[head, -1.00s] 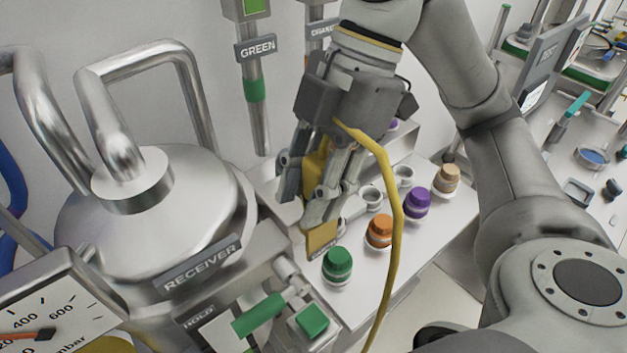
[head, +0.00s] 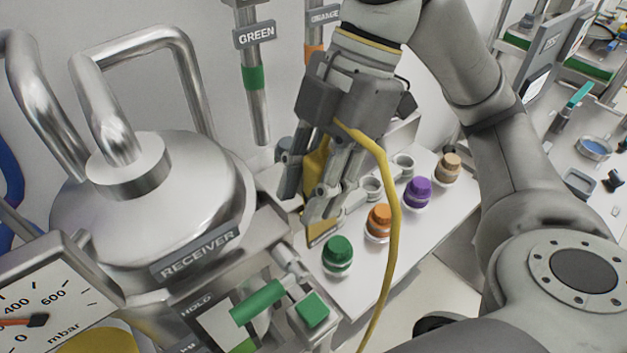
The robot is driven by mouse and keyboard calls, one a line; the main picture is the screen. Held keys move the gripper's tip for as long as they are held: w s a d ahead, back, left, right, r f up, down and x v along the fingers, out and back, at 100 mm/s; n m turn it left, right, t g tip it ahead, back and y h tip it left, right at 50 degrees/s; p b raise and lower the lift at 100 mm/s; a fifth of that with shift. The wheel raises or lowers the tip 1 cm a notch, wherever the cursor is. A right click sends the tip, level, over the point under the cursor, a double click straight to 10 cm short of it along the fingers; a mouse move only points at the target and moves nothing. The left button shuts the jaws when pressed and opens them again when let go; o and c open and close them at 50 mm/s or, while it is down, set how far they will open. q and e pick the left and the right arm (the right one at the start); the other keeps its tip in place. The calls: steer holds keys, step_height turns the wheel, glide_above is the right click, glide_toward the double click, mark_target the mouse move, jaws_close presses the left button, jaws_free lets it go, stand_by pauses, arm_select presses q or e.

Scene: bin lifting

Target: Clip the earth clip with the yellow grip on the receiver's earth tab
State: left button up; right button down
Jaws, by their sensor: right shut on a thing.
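My right gripper (head: 310,205) is shut on the yellow grip of the earth clip (head: 316,168), and a yellow cable (head: 391,215) runs from it down to the bottom of the view. The clip's lower end is partly hidden by the fingers. The receiver (head: 150,215) is a silver domed vessel on the left with a dark nameplate (head: 197,255). The gripper is to the right of the receiver, above the white shelf near its corner. I cannot pick out the earth tab; the gripper may hide it. My left gripper is not in view.
A shelf (head: 350,285) holds green (head: 338,252), orange (head: 379,218), purple (head: 418,191) and tan (head: 450,168) capped jars. A green-handled valve (head: 258,302) and a pressure gauge (head: 45,300) are in front. The GREEN pipe (head: 256,110) hangs behind, left of the gripper.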

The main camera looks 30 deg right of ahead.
steer(key=shift+f, duration=1.1)
stand_by(0.8)
steer(key=c, duration=1)
jaws_free()
steer(key=shift+c, duration=0.2)
steer(key=shift+r, duration=0.1)
steer(key=v, duration=1.2)
